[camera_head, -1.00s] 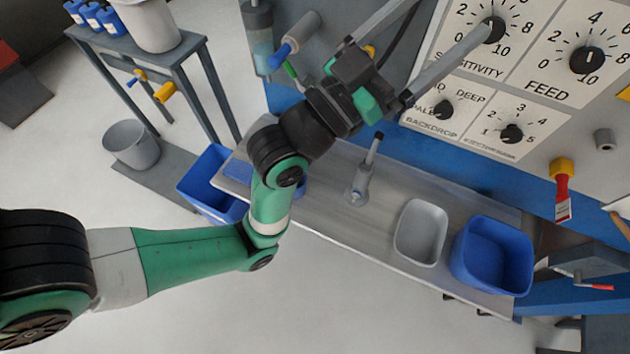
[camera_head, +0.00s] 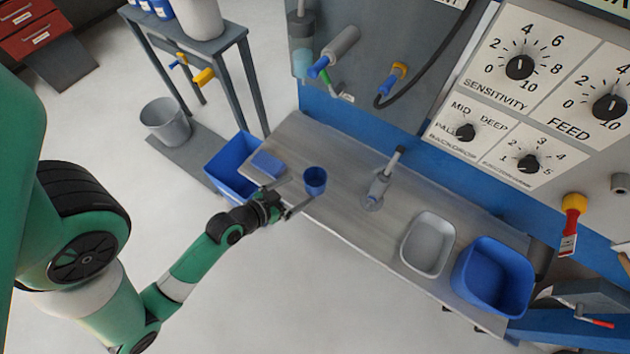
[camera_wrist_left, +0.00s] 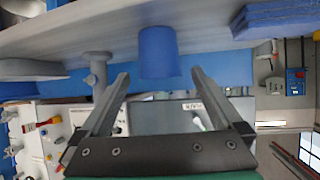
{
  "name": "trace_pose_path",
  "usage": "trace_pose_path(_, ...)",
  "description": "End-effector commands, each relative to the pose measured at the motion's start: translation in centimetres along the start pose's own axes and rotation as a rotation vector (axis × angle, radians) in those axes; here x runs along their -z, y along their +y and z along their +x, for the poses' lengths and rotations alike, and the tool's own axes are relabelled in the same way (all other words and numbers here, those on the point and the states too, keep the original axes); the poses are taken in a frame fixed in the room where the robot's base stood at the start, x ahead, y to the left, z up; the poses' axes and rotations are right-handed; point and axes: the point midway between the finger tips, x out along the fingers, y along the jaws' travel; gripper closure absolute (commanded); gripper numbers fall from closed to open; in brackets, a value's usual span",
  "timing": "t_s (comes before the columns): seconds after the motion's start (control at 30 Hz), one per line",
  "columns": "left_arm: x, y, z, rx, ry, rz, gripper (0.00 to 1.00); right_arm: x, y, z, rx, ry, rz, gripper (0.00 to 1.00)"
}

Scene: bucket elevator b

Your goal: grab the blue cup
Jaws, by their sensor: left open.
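The blue cup (camera_head: 315,181) stands upright on the left part of the grey metal bench (camera_head: 345,215) in the head view. It also shows in the left wrist view (camera_wrist_left: 158,52), ahead of the fingers and roughly between their lines. My left gripper (camera_head: 297,196) is open and empty at the bench's front edge, just left of the cup. In the left wrist view its two fingers (camera_wrist_left: 158,78) are spread apart. I cannot tell whether a finger touches the cup. My right gripper is not in view.
A blue sponge-like block (camera_head: 268,164) lies left of the cup. A small tap-like post (camera_head: 379,187) stands right of it. A grey tray (camera_head: 428,246) and a blue bin (camera_head: 493,278) sit at the bench's right end. Another blue bin (camera_head: 228,172) is beyond the left end.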

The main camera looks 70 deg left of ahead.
Motion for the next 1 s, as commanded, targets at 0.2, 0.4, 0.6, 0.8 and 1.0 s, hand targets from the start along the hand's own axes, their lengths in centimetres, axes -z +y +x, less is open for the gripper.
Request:
trace_pose_path(0.2, -0.1, 0.1, 4.1, -0.002, 0.004, 0.003, 0.0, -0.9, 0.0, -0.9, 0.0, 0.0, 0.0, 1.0)
trace_pose_path(0.4, 0.0, 0.1, 6.3, -0.002, 0.001, 0.002, 0.0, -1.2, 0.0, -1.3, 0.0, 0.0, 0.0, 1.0)
trace_pose_path(0.6, -0.1, 0.1, 7.4, -0.002, 0.003, 0.002, 0.0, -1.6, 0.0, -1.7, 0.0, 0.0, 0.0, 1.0)
trace_pose_path(0.8, -0.1, 0.2, 10.8, -0.002, 0.004, 0.002, 0.0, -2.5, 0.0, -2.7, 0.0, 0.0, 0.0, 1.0)
trace_pose_path(1.0, 0.1, 0.2, 11.5, -0.002, 0.002, 0.001, 0.0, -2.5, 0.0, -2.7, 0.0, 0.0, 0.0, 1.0)
